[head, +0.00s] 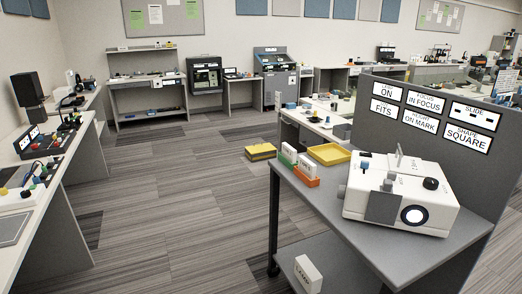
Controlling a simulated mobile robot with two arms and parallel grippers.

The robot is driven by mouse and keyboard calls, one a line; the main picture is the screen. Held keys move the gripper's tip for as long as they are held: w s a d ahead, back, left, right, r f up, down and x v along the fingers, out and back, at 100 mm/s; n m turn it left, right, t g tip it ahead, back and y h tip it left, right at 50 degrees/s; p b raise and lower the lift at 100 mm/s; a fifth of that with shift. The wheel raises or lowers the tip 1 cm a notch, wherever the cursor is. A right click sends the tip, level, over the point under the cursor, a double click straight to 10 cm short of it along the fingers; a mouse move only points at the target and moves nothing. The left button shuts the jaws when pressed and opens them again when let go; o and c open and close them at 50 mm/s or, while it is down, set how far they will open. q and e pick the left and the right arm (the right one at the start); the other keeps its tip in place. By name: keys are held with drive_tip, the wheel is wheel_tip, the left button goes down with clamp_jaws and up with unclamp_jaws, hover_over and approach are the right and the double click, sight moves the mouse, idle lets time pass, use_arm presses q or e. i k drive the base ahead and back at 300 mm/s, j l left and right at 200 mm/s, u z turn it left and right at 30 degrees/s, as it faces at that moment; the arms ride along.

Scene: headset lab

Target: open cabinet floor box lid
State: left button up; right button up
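A low box (262,153) with a yellow top and dark sides sits on the carpet, left of the grey cart. Its top looks shut, but it is small and I cannot tell how its lid is hinged. I cannot tell whether it is the cabinet floor box. A tall grey cabinet (277,85) with a screen stands at the back wall. No box on the floor at its foot can be made out. Neither of my grippers is in view.
The grey cart (395,240) with a white projector (403,193), a yellow tray (329,154) and card boxes fills the right foreground. A workbench (45,185) with equipment lines the left. Open carpet (185,215) lies between them.

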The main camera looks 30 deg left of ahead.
sight(262, 148)
drive_tip(key=i+j+u, duration=0.35)
drive_tip(key=j, duration=0.2)
drive_tip(key=i+j+u, duration=0.3)
drive_tip(key=i+j, duration=0.15)
drive_tip(key=i+j+u, duration=0.65)
drive_tip(key=i, duration=0.3)
drive_tip(key=i+u, duration=0.35)
drive_tip(key=i, duration=0.15)
drive_tip(key=i+z, duration=0.1)
drive_tip(key=i, duration=0.65)
drive_tip(key=i+j+z, duration=0.1)
drive_tip(key=i, duration=0.65)
drive_tip(key=i+j+z, duration=0.1)
drive_tip(key=i, duration=0.65)
drive_tip(key=j, duration=0.1)
